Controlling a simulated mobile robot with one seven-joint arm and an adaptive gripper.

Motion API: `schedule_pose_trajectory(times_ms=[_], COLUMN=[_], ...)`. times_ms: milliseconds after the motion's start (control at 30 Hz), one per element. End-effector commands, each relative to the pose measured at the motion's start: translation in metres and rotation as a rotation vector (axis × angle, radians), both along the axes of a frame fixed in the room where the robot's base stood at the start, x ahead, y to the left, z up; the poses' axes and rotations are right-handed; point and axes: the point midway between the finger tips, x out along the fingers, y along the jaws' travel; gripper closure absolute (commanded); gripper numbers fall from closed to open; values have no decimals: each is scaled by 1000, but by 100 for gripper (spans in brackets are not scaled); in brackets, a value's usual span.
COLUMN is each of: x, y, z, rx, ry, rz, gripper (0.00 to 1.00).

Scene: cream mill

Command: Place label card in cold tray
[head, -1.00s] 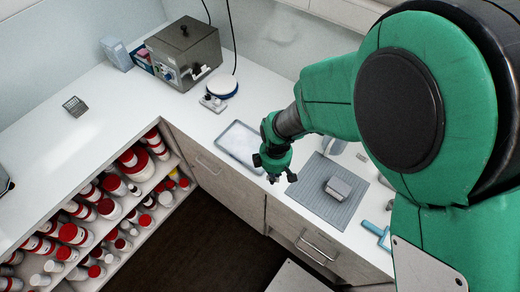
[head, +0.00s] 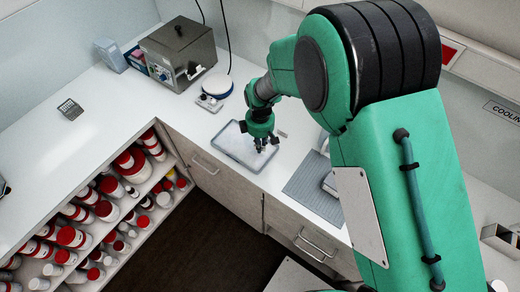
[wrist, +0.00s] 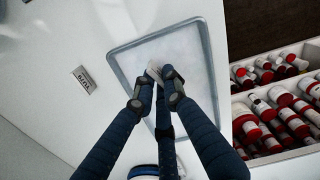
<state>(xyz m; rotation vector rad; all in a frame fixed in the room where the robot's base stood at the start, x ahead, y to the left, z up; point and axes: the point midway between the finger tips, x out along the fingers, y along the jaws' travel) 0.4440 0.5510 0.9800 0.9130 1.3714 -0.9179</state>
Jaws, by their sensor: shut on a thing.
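The cold tray (head: 234,143) is a shallow, grey-rimmed tray with a pale inside on the white counter. It fills the middle of the wrist view (wrist: 186,48). My gripper (head: 265,148) is over the right part of the tray in the head view. In the wrist view my gripper (wrist: 158,74) is shut on a small, light piece, the label card (wrist: 153,71), whose face is mostly hidden by the fingertips. The card appears over the tray's inside; its height above the tray floor cannot be told.
A small lettered plate (wrist: 84,79) lies on the counter beside the tray. A grey ribbed mat (head: 313,186) is to the right, partly behind my arm. A white round device (head: 217,86) and a metal box (head: 180,53) stand behind. Shelves of red-capped jars (head: 130,160) are below left.

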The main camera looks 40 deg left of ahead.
Motion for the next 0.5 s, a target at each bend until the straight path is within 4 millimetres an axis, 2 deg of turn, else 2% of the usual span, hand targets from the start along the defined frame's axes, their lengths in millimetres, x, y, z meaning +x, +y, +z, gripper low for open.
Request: schedule_pose_trajectory(times_ms=[333,500], x=[0,0], y=[0,0], z=[-1,-13], rx=[0,-2], ry=[0,1], rz=[0,0], gripper=[100,100])
